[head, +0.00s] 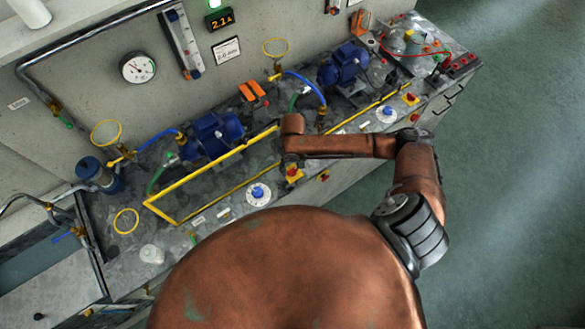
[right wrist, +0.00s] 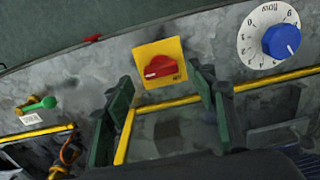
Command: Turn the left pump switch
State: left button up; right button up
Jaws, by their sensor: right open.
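The left pump switch is a red knob on a yellow plate (head: 293,174) on the bench's front strip, in front of the left blue pump (head: 216,135). In the right wrist view the red knob (right wrist: 160,67) shows whole on its yellow plate. My right gripper (head: 291,158) is right at the switch in the head view, its fingers mostly hidden by my arm. In the right wrist view its two dark green fingers (right wrist: 160,82) are spread, one on each side of the plate's lower part. Nothing is held between them; contact cannot be told. My left gripper is not in view.
A white dial with a blue knob (head: 258,193) sits beside the switch; it also shows in the right wrist view (right wrist: 281,41). A yellow rail (head: 222,171) runs behind. Another red-on-yellow switch (head: 411,99) and dial (head: 386,114) lie further right. The floor at right is clear.

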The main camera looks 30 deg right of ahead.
aim_at(292, 171)
jog(key=shift+f, duration=1.3)
jog(key=shift+c, duration=0.4)
jog(key=c, duration=1.1)
